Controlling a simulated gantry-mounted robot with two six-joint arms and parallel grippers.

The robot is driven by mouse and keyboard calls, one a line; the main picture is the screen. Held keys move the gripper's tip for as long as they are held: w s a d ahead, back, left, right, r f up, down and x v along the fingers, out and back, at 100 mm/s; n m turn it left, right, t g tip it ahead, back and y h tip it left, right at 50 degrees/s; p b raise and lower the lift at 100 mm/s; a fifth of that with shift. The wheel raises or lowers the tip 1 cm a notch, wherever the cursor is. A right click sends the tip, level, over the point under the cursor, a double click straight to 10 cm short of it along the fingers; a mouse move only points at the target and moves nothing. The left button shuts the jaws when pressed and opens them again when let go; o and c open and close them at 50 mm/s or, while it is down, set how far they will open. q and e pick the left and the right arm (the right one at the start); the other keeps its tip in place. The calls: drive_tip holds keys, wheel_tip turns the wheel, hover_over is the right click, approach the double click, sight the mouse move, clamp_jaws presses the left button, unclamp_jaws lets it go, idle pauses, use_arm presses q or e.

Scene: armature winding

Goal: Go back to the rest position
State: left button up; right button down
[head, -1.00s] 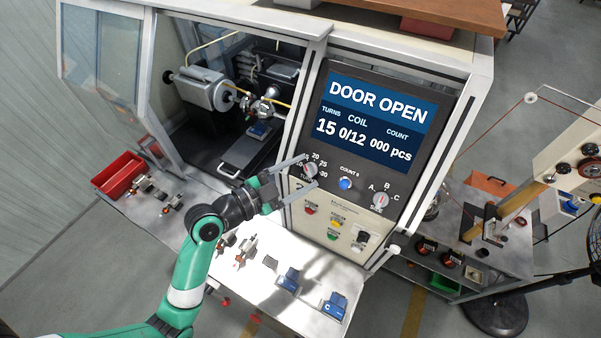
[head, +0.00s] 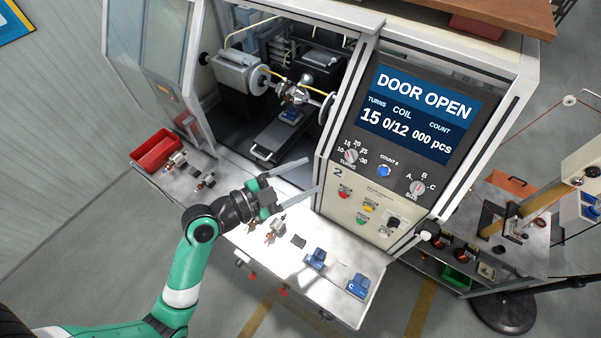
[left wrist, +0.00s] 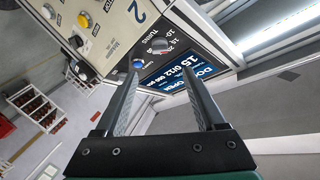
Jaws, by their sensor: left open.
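My left gripper (head: 312,180) is open and empty in front of the winding machine, left of its control panel (head: 375,205) and above the shelf. The left wrist view also shows its two fingers (left wrist: 160,95) apart with nothing between them, the panel's knob (left wrist: 158,45) and screen (left wrist: 180,72) beyond. In the head view the turns knob (head: 351,156) stands clear of the fingers, up and to the right. The screen (head: 420,108) reads DOOR OPEN, turns 15, coil 0/12. My right gripper is not in view.
The machine's door is open on a chamber with a spindle (head: 298,92). The front shelf (head: 290,262) carries several armatures (head: 275,230), blue blocks (head: 358,286) and a red bin (head: 157,149). A side table with a wire stand (head: 500,222) is at right.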

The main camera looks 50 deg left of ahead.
use_arm(q)
drive_tip(key=shift+w, duration=0.1)
drive_tip(key=w+d+r+m+t+h, duration=0.1)
drive_tip(key=d+r+m+h, duration=0.15)
drive_tip(key=r, duration=0.65)
drive_tip(key=w+d+r+m+t+h, duration=0.15)
drive_tip(key=d+r, duration=0.25)
drive_tip(key=r, duration=0.4)
drive_tip(key=w+d+r+m+t+h, duration=0.15)
drive_tip(key=d+r, duration=0.25)
drive_tip(key=r, duration=0.5)
drive_tip(key=s+a+r+n+t+y, duration=0.1)
drive_tip(key=s+r+n+t+y, duration=0.2)
drive_tip(key=r+n, duration=0.4)
drive_tip(key=s+a+r+n+t+y, duration=0.2)
drive_tip(key=s+r+n+t+y, duration=0.2)
drive_tip(key=r+n, duration=0.3)
wheel_tip(320, 180, up, 4)
drive_tip(key=shift+s+r, duration=0.2)
drive_tip(key=shift+s, duration=0.1)
